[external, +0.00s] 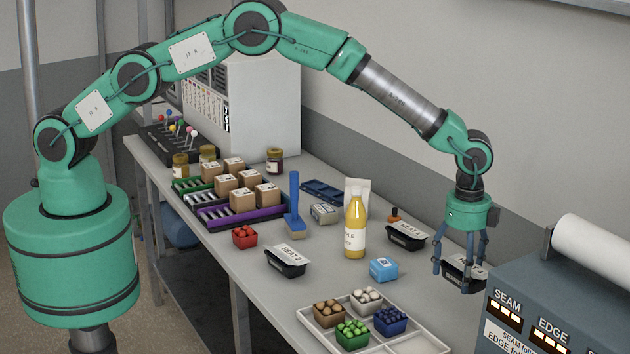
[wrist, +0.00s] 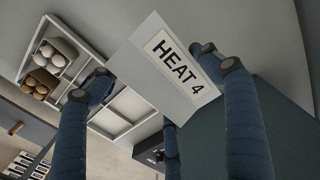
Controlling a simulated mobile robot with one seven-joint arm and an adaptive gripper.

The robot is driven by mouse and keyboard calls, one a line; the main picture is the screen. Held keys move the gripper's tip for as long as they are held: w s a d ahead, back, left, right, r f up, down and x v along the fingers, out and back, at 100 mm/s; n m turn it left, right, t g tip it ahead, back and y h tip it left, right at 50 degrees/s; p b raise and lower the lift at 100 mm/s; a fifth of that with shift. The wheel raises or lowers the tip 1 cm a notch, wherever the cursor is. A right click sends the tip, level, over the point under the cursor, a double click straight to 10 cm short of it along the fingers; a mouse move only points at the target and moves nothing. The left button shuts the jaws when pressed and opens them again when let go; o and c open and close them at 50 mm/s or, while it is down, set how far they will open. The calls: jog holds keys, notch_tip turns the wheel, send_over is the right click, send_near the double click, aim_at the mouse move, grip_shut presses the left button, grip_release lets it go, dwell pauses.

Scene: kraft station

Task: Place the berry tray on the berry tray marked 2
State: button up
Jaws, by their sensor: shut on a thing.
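My gripper (external: 462,280) is at the right of the bench, its fingers closed around a black tray with a white label (external: 464,268). In the wrist view the label between my fingers (wrist: 155,75) reads HEAT 4 (wrist: 178,68). I cannot tell whether this tray touches the bench. A similar black tray marked HEAT 2 (external: 287,262) sits mid-bench, left of my gripper. Another black labelled tray (external: 407,237) lies behind, its number unclear. A red punnet of red berries (external: 244,237) stands left of HEAT 2. No tray is clearly labelled as a berry tray.
A white divided tray (external: 408,344) at the front holds several punnets. A yellow bottle (external: 355,225) and blue box (external: 383,270) stand between HEAT 2 and my gripper. A sealing machine (external: 570,295) is close at right. Boxes (external: 243,199) fill the racks at left.

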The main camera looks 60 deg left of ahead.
jog(key=s+a+r, duration=0.1)
jog(key=s+a, duration=0.5)
jog(key=a, duration=0.7)
jog(key=s+a+r, duration=0.2)
jog(key=s+a, duration=0.5)
jog(key=a, duration=0.5)
jog(key=s+a+f+b, duration=0.1)
jog(key=s+a, duration=0.9)
jog(key=s, duration=0.3)
jog(key=s+a+f, duration=0.2)
jog(key=s+a, duration=0.9)
jog(key=s, duration=0.2)
jog(key=shift+s+a+f+b, duration=0.15)
jog(key=shift+a+f+b, duration=0.15)
jog(key=shift+b, duration=0.05)
send_over(281, 257)
jog(key=shift+s+a+f+p, duration=0.1)
jog(key=shift+s+f+p, duration=0.25)
jog(key=shift+f, duration=0.35)
jog(key=shift+w, duration=0.2)
jog(key=shift+w+f, duration=0.15)
jog(key=shift+f, duration=1.65)
